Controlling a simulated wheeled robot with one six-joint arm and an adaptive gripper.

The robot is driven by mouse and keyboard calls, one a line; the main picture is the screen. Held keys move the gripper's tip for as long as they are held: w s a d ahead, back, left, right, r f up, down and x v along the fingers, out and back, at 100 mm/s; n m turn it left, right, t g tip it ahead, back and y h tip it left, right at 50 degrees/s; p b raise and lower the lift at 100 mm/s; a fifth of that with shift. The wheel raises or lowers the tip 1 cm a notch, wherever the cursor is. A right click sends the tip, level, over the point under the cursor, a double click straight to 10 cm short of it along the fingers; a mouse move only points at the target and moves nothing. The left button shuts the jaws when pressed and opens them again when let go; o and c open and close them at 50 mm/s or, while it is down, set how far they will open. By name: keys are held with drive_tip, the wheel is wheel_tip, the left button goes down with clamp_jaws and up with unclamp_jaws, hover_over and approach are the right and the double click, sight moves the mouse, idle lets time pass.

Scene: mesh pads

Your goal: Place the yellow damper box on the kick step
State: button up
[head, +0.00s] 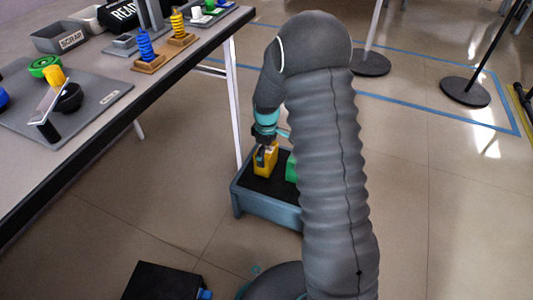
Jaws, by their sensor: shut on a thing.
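The yellow damper box (264,159) is in the middle of the head view, over the left part of the kick step. My gripper (266,150) points down and is shut on its upper part. The kick step (268,205) is a low blue-grey step with a dark top, standing on the floor beside the table. I cannot tell whether the box touches the step's top or hangs just above it. A green object (291,168) is on the step to the right, partly hidden behind my arm, which also covers the step's right end.
The table (105,125) at the left holds a scrap bin (62,38), a grey mat (100,102) with parts, and blue and yellow springs. A white table leg (234,105) stands close behind the step. A black box (160,281) lies on the floor in front. Stanchion bases stand at the back right.

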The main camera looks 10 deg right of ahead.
drive_tip(key=o, duration=1)
drive_tip(key=shift+f, duration=0.1)
drive_tip(key=shift+c, duration=0.2)
wheel_tip(320, 180, up, 12)
drive_tip(key=shift+r+p, duration=0.15)
drive_tip(key=shift+p, duration=0.95)
drive_tip(key=s+r+m+t, duration=0.3)
drive_tip(key=s+r+m, duration=0.2)
drive_tip(key=s+r, duration=1)
drive_tip(key=s+r+m+t, duration=0.2)
drive_tip(key=s+m, duration=0.3)
drive_tip(key=s, duration=1)
drive_tip(key=shift+s+r+m+t, duration=0.3)
drive_tip(key=shift+r+m, duration=0.1)
drive_tip(key=shift+r, duration=0.5)
